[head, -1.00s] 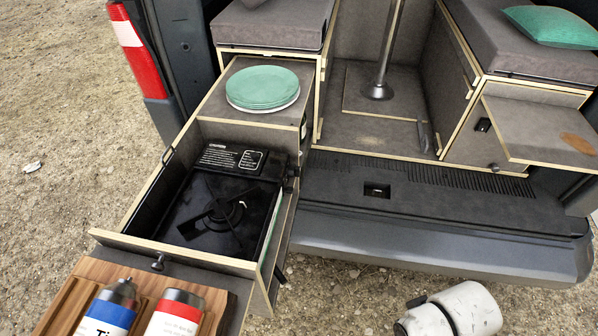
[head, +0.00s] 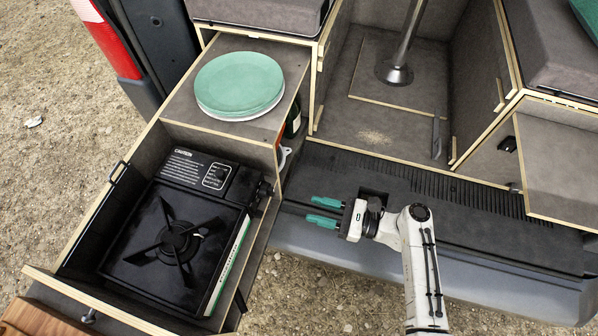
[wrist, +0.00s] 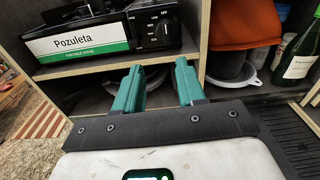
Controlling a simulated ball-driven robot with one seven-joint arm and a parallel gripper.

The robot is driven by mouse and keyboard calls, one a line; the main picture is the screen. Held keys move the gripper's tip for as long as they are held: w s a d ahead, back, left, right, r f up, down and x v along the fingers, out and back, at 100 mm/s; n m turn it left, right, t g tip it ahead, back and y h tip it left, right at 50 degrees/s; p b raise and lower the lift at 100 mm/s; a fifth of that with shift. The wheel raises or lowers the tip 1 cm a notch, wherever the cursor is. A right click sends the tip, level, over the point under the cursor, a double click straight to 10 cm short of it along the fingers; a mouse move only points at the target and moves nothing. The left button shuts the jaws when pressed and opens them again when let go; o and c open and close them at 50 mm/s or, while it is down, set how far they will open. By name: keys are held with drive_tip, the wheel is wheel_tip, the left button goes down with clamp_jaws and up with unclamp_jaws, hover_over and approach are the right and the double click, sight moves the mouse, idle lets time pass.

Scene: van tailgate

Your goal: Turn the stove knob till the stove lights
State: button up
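The black stove (head: 178,232) sits in the pulled-out drawer, with no flame visible on its burner. Its black knob (head: 264,189) is on the right end of the stove. In the wrist view the knob (wrist: 161,29) faces me on the stove's front panel, right of the "Pozuleta" label. My gripper (head: 312,209) is to the right of the stove, its teal fingers pointing left towards it. The fingers are apart with nothing between them. In the wrist view my gripper (wrist: 156,66) is below the knob and clear of it.
Green plates (head: 240,82) lie on the cabinet top behind the stove. The wrist view shows an orange item (wrist: 245,24), a funnel (wrist: 234,74) and a green bottle (wrist: 299,52) in the shelf at right. The drawer's side edges surround the stove.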

sight(274, 192)
drive_tip(key=shift+m, duration=0.3)
drive_tip(key=x, duration=0.7)
drive_tip(key=w+p+x, duration=0.1)
drive_tip(key=x, duration=0.2)
drive_tip(key=shift+w+a+r, duration=0.1)
drive_tip(key=shift+w+r, duration=0.15)
drive_tip(key=shift+r, duration=0.15)
drive_tip(key=shift+c, duration=0.4)
clamp_jaws()
